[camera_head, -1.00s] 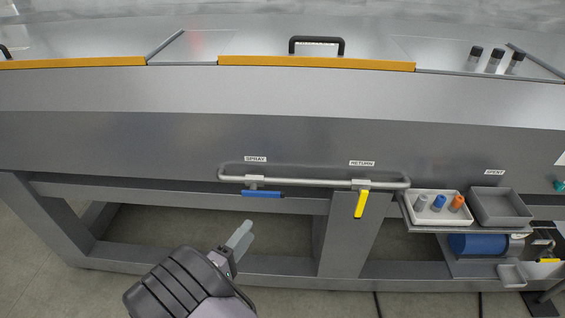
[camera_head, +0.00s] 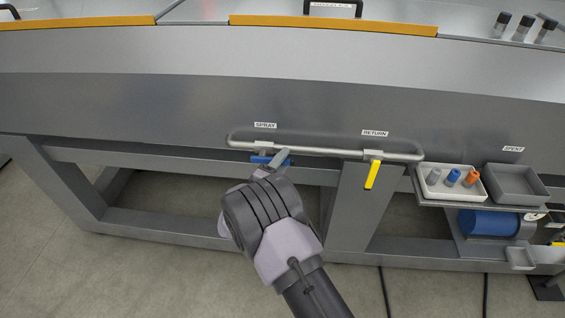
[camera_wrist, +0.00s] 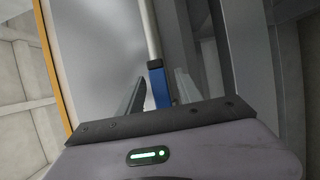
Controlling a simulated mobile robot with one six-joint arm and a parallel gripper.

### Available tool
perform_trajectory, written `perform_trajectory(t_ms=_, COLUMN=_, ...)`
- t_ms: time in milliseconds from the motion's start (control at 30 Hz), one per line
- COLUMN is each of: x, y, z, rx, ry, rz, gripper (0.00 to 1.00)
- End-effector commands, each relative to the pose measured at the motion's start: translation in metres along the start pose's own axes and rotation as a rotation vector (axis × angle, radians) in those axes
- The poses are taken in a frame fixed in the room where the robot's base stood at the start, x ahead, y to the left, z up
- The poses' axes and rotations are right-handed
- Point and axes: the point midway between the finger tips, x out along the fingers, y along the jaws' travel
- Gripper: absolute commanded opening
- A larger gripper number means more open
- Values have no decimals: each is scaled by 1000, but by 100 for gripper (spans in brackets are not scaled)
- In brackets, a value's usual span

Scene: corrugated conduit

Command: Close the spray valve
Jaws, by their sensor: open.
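The spray valve has a blue lever handle (camera_head: 262,159) under the SPRAY label (camera_head: 265,125), on a grey pipe loop at the machine's front. The handle lies along the pipe, roughly horizontal. My gripper (camera_head: 279,160) is at the handle's right end and hides part of it. The return valve's yellow handle (camera_head: 372,175) hangs down, under the RETURN label (camera_head: 375,133).
The grey pipe (camera_head: 320,151) runs right from the spray valve to the return valve. A white tray (camera_head: 478,196) with several small cylinders and a grey SPENT bin (camera_head: 541,196) sit at right. A blue cylinder (camera_head: 488,223) lies below them. Frame legs stand under the machine.

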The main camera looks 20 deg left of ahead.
Motion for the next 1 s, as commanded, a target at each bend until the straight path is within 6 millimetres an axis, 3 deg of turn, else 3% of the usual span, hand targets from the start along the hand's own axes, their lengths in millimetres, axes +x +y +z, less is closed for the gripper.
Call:
perform_trajectory(t_ms=133, x=0, y=0, z=0, rx=0, ry=0, rz=0, gripper=42)
perform_trajectory(t_ms=367, x=0, y=0, z=0, rx=0, ry=0, rz=0, gripper=0)
perform_trajectory(t_ms=1000, x=0, y=0, z=0, rx=0, ry=0, rz=0, gripper=0)
